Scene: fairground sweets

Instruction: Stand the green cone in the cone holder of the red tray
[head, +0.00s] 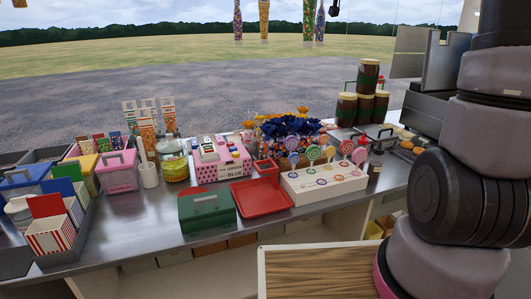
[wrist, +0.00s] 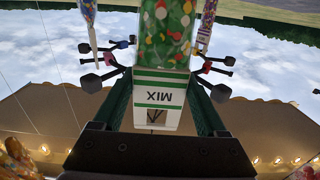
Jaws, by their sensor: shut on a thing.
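The green cone (wrist: 165,40) is a clear, sweet-filled pack with a green-and-white striped band and a label reading MIX upside down. It shows in the wrist view between the two dark fingers of my gripper (wrist: 160,118), which is shut on its labelled end. Its far end is cut off by the frame edge. The red tray (head: 262,205) lies empty on the counter in the head view. A small red holder (head: 266,169) stands at its back edge. My gripper is outside the head view.
Other sweet-filled cones hang close on either side, one left (wrist: 88,12) and one right (wrist: 205,22), with dark pegs beside them. A green box (head: 207,212) stands left of the tray, a white lollipop stand (head: 325,188) right, and a pink box (head: 222,168) behind left.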

